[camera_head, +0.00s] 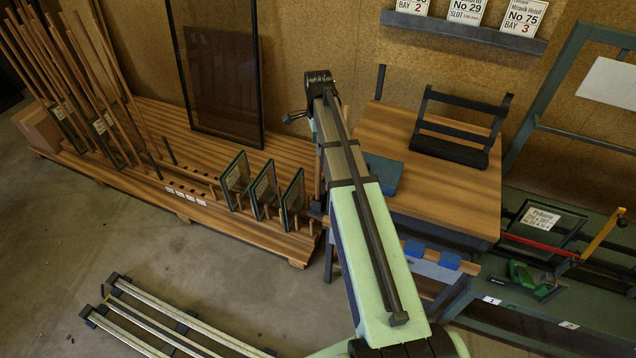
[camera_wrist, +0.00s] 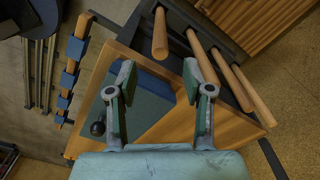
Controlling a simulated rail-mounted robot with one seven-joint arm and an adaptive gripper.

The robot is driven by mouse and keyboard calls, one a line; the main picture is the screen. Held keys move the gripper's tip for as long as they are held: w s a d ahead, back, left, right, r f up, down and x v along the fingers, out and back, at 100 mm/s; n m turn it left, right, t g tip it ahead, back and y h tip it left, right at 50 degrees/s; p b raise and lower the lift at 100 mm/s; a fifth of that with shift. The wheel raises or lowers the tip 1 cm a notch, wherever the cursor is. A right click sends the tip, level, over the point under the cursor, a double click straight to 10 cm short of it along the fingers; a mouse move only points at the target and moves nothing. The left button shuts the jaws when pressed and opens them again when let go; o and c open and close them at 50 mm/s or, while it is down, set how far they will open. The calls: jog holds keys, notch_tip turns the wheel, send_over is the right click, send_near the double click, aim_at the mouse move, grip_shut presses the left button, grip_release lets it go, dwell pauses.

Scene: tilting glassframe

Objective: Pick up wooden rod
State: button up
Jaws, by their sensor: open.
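In the wrist view, my gripper (camera_wrist: 157,75) is open and empty, its two fingers spread above a table corner. I cannot tell which rod the task means.
A wooden table (camera_head: 440,195) bears a blue pad (camera_head: 383,174) and a dark stand (camera_head: 452,148). Glass panes (camera_head: 264,190) stand in a low slatted rack (camera_head: 140,125) left of my arm. Metal rails (camera_head: 165,322) lie on the floor. Open floor (camera_head: 60,240) is at the left.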

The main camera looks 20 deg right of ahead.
aim_at(318, 166)
jog(key=shift+f+p, duration=1.85)
jog(key=shift+f, duration=3.45)
grip_shut()
